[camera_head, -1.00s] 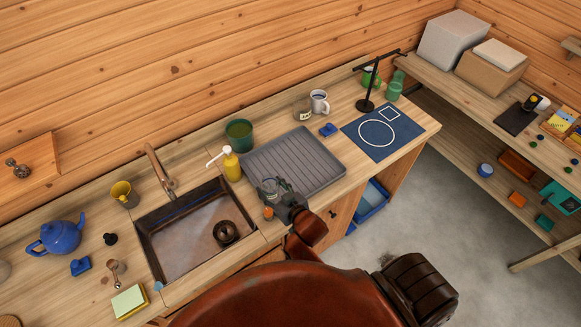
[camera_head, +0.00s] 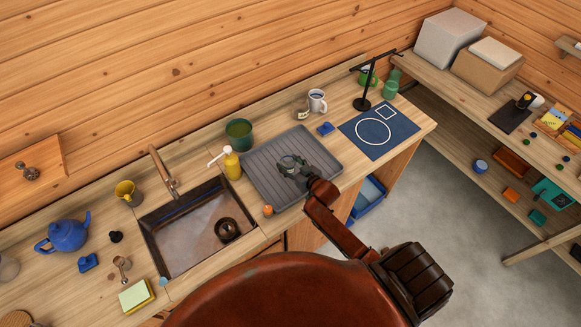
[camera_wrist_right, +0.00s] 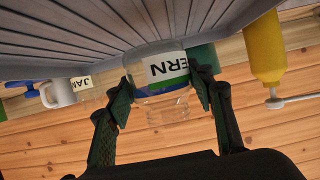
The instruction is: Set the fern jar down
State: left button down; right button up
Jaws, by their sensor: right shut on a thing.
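My right gripper (camera_head: 293,172) is over the middle of the grey ribbed drying tray (camera_head: 330,172). It is shut on the fern jar (camera_wrist_right: 165,88), a clear glass jar whose white, blue and green label reads "ERN" upside down in the right wrist view. One dark finger is on each side of the jar. In the head view the jar (camera_head: 289,160) is small and partly hidden by the fingers. Its base is at or just above the ribs; I cannot tell whether it touches. My left gripper is not in view.
A yellow soap bottle (camera_head: 232,165) and green pot (camera_head: 239,133) stand left of the tray. A white mug (camera_head: 317,100), a jar labelled "JAM" (camera_head: 303,113) and a blue object (camera_head: 326,129) are behind it. The sink (camera_head: 190,245) lies left. The tray's right part is clear.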

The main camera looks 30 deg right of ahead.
aim_at(290, 167)
jog(key=shift+w+d+f, duration=0.25)
jog(key=shift+d+f, duration=0.2)
jog(key=shift+f, duration=0.05)
jog(key=shift+f+p, duration=0.35)
jog(key=shift+f, duration=1.15)
jog(key=shift+f, duration=0.1)
jog(key=o, duration=1.2)
jog(key=shift+f, duration=0.1)
jog(key=shift+o, duration=0.2)
jog(key=shift+s+r, duration=0.1)
jog(key=shift+r, duration=0.1)
jog(key=v, duration=1.2)
jog(key=shift+a+f+b, duration=0.1)
jog(key=shift+b, duration=0.25)
